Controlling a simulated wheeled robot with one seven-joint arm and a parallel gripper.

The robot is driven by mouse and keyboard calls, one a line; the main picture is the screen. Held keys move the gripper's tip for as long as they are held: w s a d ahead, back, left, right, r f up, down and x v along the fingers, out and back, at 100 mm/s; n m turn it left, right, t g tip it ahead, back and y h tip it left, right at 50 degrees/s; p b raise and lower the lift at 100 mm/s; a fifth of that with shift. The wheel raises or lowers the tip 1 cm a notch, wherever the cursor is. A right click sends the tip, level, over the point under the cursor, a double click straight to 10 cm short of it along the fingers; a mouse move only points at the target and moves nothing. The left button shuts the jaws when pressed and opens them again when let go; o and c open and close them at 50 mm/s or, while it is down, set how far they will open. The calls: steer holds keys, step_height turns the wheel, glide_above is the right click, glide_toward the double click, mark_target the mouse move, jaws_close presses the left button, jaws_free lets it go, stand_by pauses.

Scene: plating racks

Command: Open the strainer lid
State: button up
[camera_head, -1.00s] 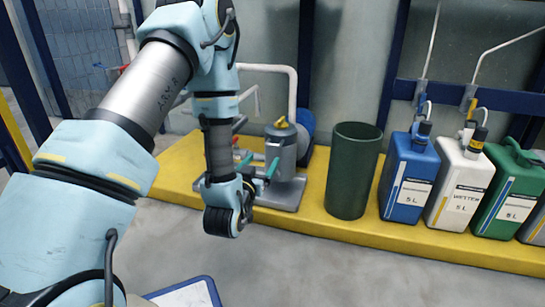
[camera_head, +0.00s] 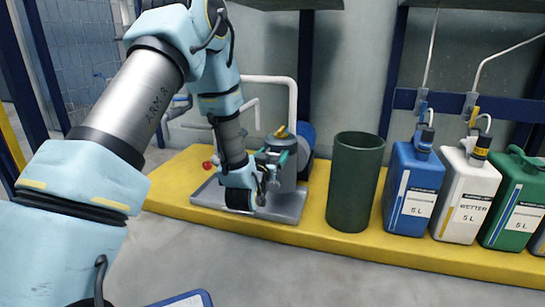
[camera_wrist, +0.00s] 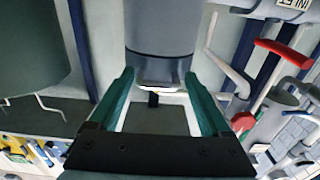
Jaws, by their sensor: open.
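The strainer (camera_head: 286,174) is a grey cylinder with a yellow piece (camera_head: 281,132) on its lid. It stands on a grey tray (camera_head: 290,207) on the yellow platform. My gripper (camera_head: 271,162) is in front of the strainer's left side, partly covering it. A grey cylindrical body (camera_wrist: 160,38), apparently the strainer, lies beyond the fingertips. The lid's edge and any catch are hard to make out.
A dark green bin (camera_head: 354,185) stands right of the strainer. Blue (camera_head: 410,190), white (camera_head: 464,198) and green (camera_head: 512,205) jugs stand farther right. White pipes (camera_head: 292,95) rise behind the strainer. A red handle (camera_wrist: 283,52) is at the right in the wrist view.

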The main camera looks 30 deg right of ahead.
steer(key=shift+c, duration=0.3)
steer(key=shift+w+a, duration=0.1)
jaws_close()
stand_by(0.4)
